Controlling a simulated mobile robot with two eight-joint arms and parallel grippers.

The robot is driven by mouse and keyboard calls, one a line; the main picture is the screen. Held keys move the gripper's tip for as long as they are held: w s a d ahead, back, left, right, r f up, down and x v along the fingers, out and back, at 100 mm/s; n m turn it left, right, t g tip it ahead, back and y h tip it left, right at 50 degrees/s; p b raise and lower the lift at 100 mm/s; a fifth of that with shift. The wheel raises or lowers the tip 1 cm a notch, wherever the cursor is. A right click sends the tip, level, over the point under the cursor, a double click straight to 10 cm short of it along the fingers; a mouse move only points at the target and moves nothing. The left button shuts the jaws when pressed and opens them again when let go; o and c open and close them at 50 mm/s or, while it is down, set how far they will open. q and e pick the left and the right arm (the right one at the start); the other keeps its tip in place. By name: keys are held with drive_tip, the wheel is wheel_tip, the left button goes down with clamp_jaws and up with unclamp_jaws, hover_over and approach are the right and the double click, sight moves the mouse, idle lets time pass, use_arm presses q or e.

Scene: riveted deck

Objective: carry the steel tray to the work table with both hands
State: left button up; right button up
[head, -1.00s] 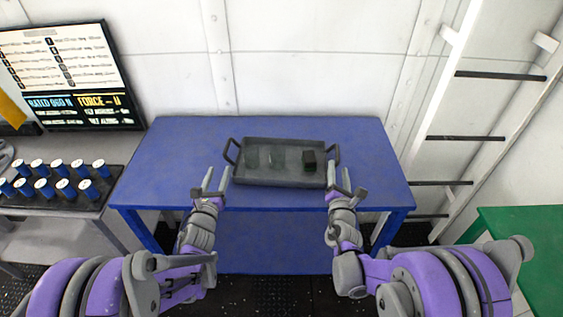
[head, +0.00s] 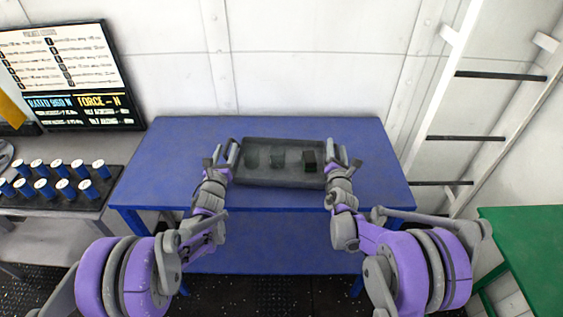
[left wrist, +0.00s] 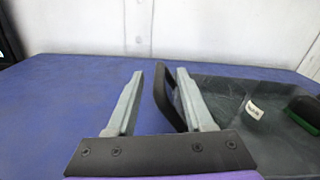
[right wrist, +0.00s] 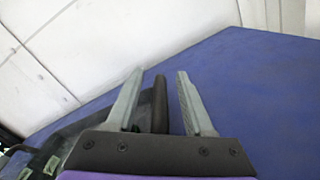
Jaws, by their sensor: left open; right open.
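The grey steel tray (head: 285,182) rests on the blue table (head: 180,140), near its front edge. It holds a dark block (head: 310,160) and other small grey pieces. My left gripper (head: 224,154) is open at the tray's left end. In the left wrist view the dark left handle (left wrist: 166,100) stands between its spread fingers. My right gripper (head: 342,156) is open at the right end. In the right wrist view the dark right handle (right wrist: 159,103) stands between its fingers. In the head view the grippers largely hide both handles.
A green-topped table (head: 530,250) stands at the lower right. A ladder (head: 465,120) leans by the wall on the right. A grey bench at the left holds several blue-and-white cylinders (head: 62,170), with a sign board (head: 75,75) behind. The blue table is clear around the tray.

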use_arm(q)
drive_tip(key=shift+c, duration=0.2)
clamp_jaws()
use_arm(e)
clamp_jaws()
use_arm(q)
drive_tip(key=shift+a, duration=0.2)
use_arm(e)
drive_tip(key=shift+d, duration=0.15)
idle(0.5)
